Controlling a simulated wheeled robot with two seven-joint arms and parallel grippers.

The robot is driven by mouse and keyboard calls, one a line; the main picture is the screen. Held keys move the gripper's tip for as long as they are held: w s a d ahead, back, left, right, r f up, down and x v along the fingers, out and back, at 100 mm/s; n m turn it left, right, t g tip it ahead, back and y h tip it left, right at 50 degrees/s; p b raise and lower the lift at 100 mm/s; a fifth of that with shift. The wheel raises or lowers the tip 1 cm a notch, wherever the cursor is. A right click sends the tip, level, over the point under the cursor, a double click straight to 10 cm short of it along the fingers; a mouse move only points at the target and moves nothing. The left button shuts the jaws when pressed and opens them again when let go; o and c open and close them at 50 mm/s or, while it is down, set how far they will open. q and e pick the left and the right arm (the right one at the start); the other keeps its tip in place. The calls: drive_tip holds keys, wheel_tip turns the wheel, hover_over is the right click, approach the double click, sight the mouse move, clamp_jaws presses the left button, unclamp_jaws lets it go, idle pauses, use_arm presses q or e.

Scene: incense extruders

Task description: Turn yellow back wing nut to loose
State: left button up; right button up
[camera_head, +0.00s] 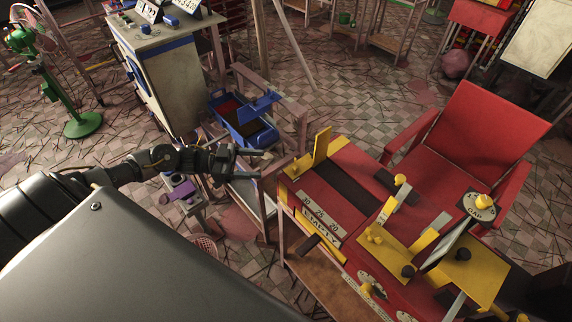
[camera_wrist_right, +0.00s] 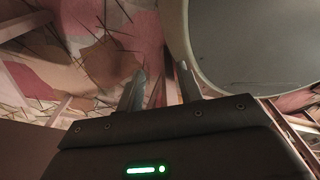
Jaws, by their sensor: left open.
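The red machine (camera_head: 325,190) with yellow fittings stands at the right in the head view. My left gripper (camera_head: 263,164) is open and empty, just left of the machine's far left corner, apart from all these knobs. My right gripper (camera_wrist_right: 161,70) shows in the right wrist view, its fingers apart with nothing between them.
An upright yellow plate (camera_head: 321,147) rises from the machine's far left corner, close to my left gripper. A blue bin (camera_head: 243,122) stands behind the gripper. A cabinet (camera_head: 160,75) stands at the back left.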

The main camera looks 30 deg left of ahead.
sight(287, 171)
use_arm(q)
drive_tip(key=shift+p+x, duration=1.2)
drive_tip(key=shift+x, duration=3.7)
drive_tip(key=shift+s, duration=0.1)
drive_tip(key=c, duration=1)
drive_tip(key=t+p, duration=0.1)
drive_tip(key=n+t+y+p, duration=0.1)
drive_tip(key=p, duration=0.1)
drive_tip(key=shift+s+d+r, duration=0.1)
drive_tip(key=shift+s+r, duration=0.1)
drive_tip(key=shift+r, duration=0.2)
drive_tip(key=shift+f+n+t+y+p, duration=0.2)
drive_tip(key=shift+n+t+y+p, duration=0.35)
drive_tip(key=shift+n+p, duration=0.2)
drive_tip(key=shift+f, duration=0.15)
drive_tip(key=o, duration=1)
